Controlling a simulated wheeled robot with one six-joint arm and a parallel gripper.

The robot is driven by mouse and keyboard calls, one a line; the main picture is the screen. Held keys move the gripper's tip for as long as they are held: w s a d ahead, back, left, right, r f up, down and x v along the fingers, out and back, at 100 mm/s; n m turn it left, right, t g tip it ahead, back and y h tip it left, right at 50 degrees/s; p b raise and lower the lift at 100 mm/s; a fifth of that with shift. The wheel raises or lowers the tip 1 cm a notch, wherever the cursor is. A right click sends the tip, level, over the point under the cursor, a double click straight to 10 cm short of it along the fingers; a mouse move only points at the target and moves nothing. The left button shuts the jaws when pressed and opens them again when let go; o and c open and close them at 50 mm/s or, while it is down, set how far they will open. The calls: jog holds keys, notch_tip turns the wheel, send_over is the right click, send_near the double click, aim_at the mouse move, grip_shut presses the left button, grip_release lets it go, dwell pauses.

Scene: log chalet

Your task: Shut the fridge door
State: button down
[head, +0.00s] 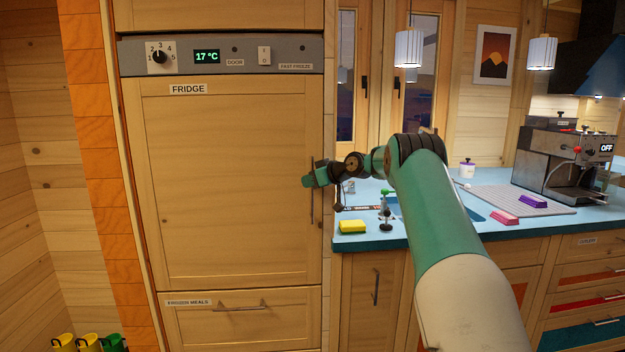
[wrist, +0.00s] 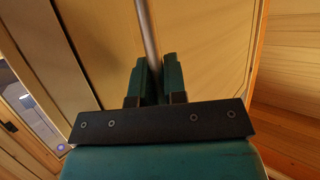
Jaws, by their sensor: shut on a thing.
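The fridge door (head: 215,190) is a tall pale wood panel labelled FRIDGE. In the head view it looks flush with its frame and in line with the drawer below, with no gap that I can make out. Its handle (head: 312,205) is a slim upright metal bar near the right edge. My gripper (head: 309,181) is at the upper part of this handle. In the wrist view my gripper (wrist: 156,80) has its green fingers closed on either side of the handle (wrist: 148,35). The fingers hide part of the bar.
Above the door, a control panel (head: 220,57) reads 17 °C. A frozen meals drawer (head: 240,330) is below. Boots (head: 88,342) stand at the lower left.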

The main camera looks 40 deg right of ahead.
jog(key=shift+w+d+r, duration=0.1)
jog(key=c, duration=1.3)
grip_release()
jog(key=shift+w+d, duration=0.1)
jog(key=shift+o, duration=0.6)
jog(key=shift+d, duration=0.2)
jog(key=shift+s+d, duration=0.1)
jog(key=shift+s, duration=0.1)
jog(key=shift+s, duration=0.1)
jog(key=b+v, duration=0.4)
jog(key=v, duration=1.3)
jog(key=shift+a, duration=0.2)
jog(key=shift+a, duration=0.1)
